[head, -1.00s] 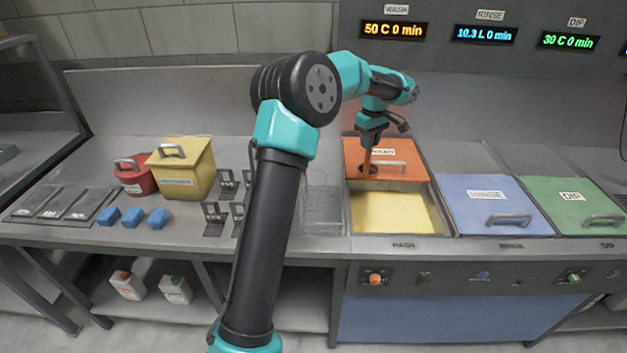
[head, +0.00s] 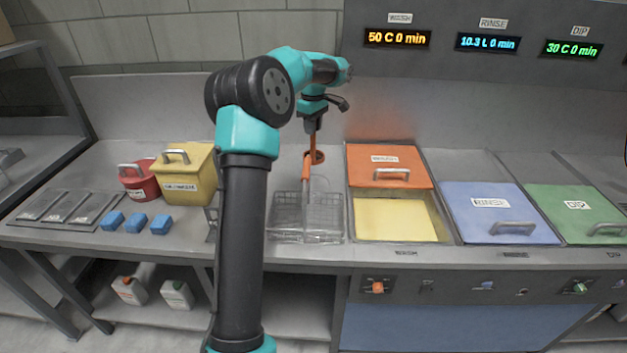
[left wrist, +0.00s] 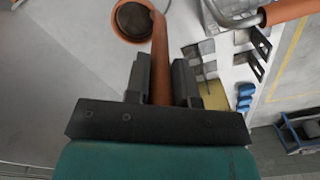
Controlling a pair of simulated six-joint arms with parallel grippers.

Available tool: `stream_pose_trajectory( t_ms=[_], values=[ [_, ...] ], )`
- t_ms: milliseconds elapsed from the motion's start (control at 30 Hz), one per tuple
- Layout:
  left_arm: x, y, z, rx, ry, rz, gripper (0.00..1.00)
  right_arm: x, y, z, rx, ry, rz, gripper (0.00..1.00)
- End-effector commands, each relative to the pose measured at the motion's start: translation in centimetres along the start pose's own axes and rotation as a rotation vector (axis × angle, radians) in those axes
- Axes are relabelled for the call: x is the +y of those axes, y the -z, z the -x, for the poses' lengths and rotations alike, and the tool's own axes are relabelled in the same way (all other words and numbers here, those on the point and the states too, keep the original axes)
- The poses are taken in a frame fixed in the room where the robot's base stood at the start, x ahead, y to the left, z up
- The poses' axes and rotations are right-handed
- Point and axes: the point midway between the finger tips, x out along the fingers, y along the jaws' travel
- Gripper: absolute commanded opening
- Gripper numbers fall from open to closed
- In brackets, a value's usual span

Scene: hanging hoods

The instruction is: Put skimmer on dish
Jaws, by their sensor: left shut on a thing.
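My left gripper (head: 311,121) is shut on the orange handle of the skimmer (head: 306,168) and holds it in the air above the wire basket. In the left wrist view, the skimmer's handle (left wrist: 160,60) runs between the fingers (left wrist: 160,82). Its round orange rim with a dark inside shows at the top there. I cannot tell for sure which thing is the dish. Flat grey labelled pieces (head: 62,209) lie at the left end of the counter. My right gripper is not in view.
A wire basket (head: 285,222) stands under the skimmer. Right of it are the open yellow wash bath (head: 395,218) with an orange lid (head: 370,163), then blue (head: 475,220) and green lids (head: 560,220). Yellow (head: 190,185) and red containers (head: 138,188) and blue blocks (head: 136,223) stand left.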

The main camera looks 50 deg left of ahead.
Motion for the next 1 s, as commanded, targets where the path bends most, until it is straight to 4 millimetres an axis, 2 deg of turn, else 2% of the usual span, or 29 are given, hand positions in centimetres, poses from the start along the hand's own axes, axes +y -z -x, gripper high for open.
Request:
stream_pose_trajectory(
  t_ms=[400, 800, 1000],
  values=[
    [0.0, 0.0, -5.7, 0.0, 0.002, 0.0, 0.0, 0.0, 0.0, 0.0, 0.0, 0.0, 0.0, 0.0],
    [0.0, 0.0, -6.3, 0.0, 0.0, 0.0, 0.0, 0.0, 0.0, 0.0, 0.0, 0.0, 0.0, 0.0],
    [0.0, 0.0, -8.6, 0.0, 0.002, 0.0, 0.0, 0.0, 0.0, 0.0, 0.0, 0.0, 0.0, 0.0]
  ],
)
